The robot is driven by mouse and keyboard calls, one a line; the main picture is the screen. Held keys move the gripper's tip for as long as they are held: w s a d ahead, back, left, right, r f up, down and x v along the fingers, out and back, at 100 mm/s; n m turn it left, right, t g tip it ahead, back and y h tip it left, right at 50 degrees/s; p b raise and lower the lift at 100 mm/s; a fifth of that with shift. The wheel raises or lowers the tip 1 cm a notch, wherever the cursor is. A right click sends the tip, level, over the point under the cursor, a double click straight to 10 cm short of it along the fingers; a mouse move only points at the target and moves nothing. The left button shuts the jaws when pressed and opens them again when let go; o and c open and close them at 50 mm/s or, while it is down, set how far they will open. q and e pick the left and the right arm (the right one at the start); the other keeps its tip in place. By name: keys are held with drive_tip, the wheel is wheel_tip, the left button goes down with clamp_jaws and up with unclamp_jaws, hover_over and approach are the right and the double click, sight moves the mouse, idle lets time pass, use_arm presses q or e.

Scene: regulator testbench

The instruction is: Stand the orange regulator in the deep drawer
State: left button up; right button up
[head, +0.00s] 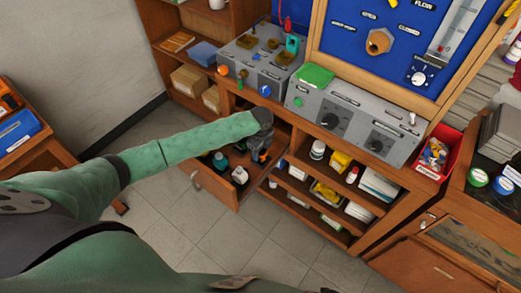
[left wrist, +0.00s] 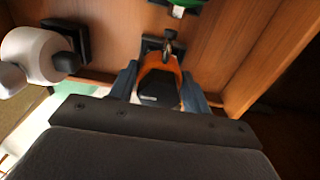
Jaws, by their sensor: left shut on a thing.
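The deep drawer (head: 217,192) is pulled out of the wooden bench in the head view. My left gripper (head: 262,154) is over its back right part, pointing down. In the left wrist view, the orange regulator (left wrist: 161,68) with its black face is between the two fingers of my left gripper (left wrist: 158,88), which is shut on it. The wooden drawer interior (left wrist: 118,45) shows behind it. In the head view the regulator is mostly hidden by the gripper. I cannot tell whether its base touches the drawer floor. My right gripper is not in view.
Open shelves (head: 322,192) with bottles and boxes are right of the drawer. Grey control boxes (head: 352,122) stand on the bench above. The floor (head: 270,245) in front is clear.

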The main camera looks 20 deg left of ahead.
use_arm(q)
drive_tip(key=o, duration=1.4)
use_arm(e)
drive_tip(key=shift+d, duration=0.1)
use_arm(q)
drive_tip(key=shift+r, duration=0.5)
wheel_tip(320, 180, up, 11)
drive_tip(key=b, duration=0.3)
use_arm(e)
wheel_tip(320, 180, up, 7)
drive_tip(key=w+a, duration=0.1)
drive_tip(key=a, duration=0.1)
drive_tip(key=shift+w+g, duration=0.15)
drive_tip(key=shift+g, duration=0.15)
